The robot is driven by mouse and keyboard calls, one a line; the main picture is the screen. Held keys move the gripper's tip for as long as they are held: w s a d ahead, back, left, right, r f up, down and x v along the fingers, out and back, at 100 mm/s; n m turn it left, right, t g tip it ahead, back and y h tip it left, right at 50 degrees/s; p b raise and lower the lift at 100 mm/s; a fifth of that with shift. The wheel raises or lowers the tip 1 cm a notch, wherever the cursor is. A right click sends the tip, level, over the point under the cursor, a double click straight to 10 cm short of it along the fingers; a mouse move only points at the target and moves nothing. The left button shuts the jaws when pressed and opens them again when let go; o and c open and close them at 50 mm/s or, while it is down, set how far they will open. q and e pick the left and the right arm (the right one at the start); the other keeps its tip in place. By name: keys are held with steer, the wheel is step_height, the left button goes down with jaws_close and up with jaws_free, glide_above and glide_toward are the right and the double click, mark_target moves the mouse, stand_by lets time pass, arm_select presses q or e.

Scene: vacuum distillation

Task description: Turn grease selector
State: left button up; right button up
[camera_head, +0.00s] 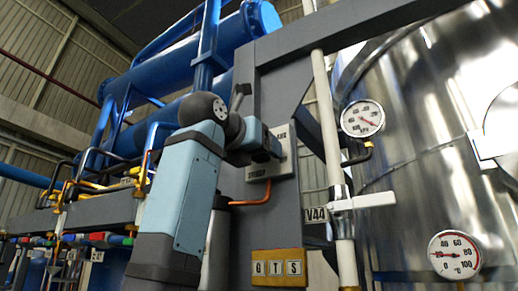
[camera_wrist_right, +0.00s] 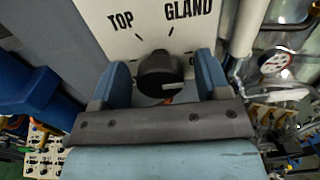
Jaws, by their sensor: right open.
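The grease selector is a black round knob (camera_wrist_right: 158,66) on a white panel (camera_wrist_right: 145,22) marked TOP and GLAND. A pale pointer mark on the knob faces right in the wrist view. In the head view the panel (camera_head: 282,163) sits on a grey column, with its face partly hidden behind my arm. My right gripper (camera_wrist_right: 160,78) is open, with one blue finger on each side of the knob and a gap visible at both sides. In the head view my right gripper (camera_head: 268,143) is in front of the panel. My left gripper is not in view.
A white lever valve (camera_head: 362,201) tagged V44 and two dial gauges (camera_head: 362,119) (camera_head: 455,254) are to the right, by a shiny steel tank (camera_head: 425,150). An orange pipe (camera_head: 252,201) runs below the panel. A GTS plate (camera_head: 278,267) is lower down.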

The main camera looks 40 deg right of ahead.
steer(key=shift+d, duration=0.15)
steer(key=c, duration=0.9)
steer(key=shift+n, duration=0.4)
steer(key=n, duration=0.2)
steer(key=shift+n+b, duration=0.4)
steer(key=n, duration=0.3)
steer(key=shift+n+b, duration=0.3)
steer(key=shift+b, duration=0.05)
steer(key=shift+n+b, duration=0.5)
steer(key=shift+n, duration=1.8)
